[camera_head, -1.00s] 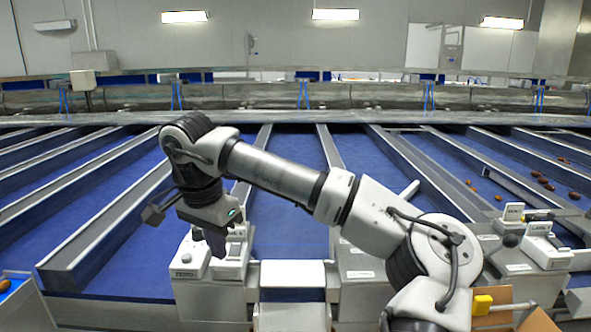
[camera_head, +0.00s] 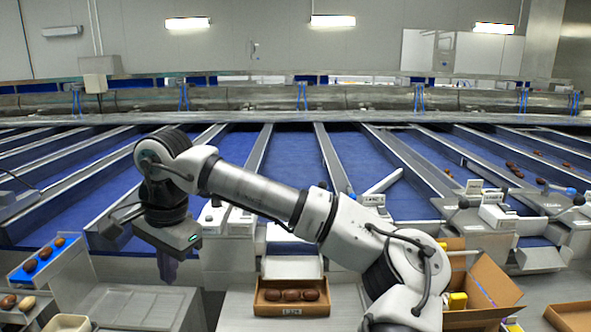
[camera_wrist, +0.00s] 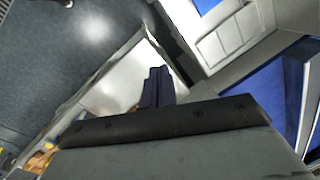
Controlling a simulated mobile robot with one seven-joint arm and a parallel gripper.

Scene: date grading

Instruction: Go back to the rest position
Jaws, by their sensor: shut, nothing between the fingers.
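My gripper (camera_head: 167,270) hangs at the left end of my arm in the head view, pointing down, with its fingers together and empty. It is above and behind a grey metal tray surface, to the left of the small labelled carton. In the wrist view the dark fingers (camera_wrist: 158,88) are side by side with nothing between them, over a pale surface. My arm stretches from the lower right across the middle of the head view, elbow at the right.
A brown carton (camera_head: 291,308) with several dates stands at bottom centre. A blue tray (camera_head: 22,276) with dates is at left. An open cardboard box (camera_head: 491,290) stands right of my arm. Blue sorting lanes (camera_head: 284,160) fill the back.

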